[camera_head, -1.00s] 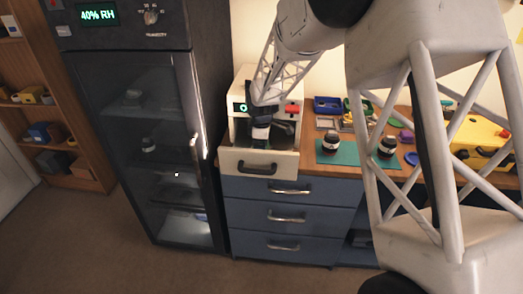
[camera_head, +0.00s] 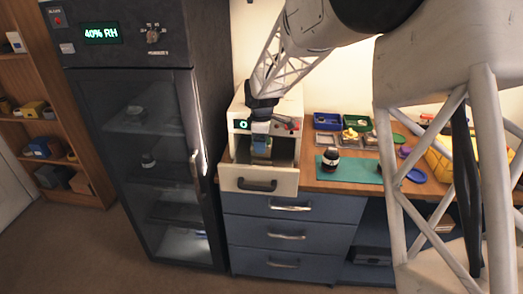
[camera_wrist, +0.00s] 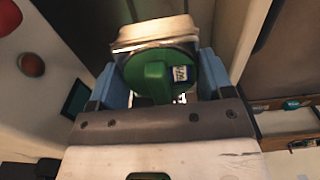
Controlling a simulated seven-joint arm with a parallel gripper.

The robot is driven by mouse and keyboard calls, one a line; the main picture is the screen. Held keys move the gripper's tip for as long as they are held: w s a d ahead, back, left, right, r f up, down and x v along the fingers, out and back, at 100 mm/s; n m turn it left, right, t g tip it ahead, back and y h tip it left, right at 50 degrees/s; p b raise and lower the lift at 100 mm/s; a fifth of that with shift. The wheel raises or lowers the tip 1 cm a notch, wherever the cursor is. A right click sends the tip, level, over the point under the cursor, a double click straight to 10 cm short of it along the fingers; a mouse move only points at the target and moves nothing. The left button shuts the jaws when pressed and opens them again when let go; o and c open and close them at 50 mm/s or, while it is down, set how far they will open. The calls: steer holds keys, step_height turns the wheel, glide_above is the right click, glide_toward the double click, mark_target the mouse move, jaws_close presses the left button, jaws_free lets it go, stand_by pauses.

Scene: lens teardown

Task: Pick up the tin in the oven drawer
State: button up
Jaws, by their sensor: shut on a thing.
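In the wrist view a tin (camera_wrist: 155,32) with a pale metal rim and a green round face sits between the two blue fingers of my gripper (camera_wrist: 162,78). The green face has a raised green tab and a small white and blue label. My gripper is shut on the tin. In the head view my gripper (camera_head: 261,147) points down in front of the white oven, above the pulled-out oven drawer (camera_head: 232,178). The tin is too small to make out clearly there.
The dark humidity cabinet (camera_head: 150,150) stands close left of the oven. Right of the oven, the wooden worktop (camera_head: 312,175) holds a green mat (camera_head: 350,172), a dark jar (camera_head: 329,162) and small coloured bins (camera_head: 327,121). Blue drawers (camera_head: 285,237) are below.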

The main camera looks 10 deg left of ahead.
steer(key=shift+r, duration=0.6)
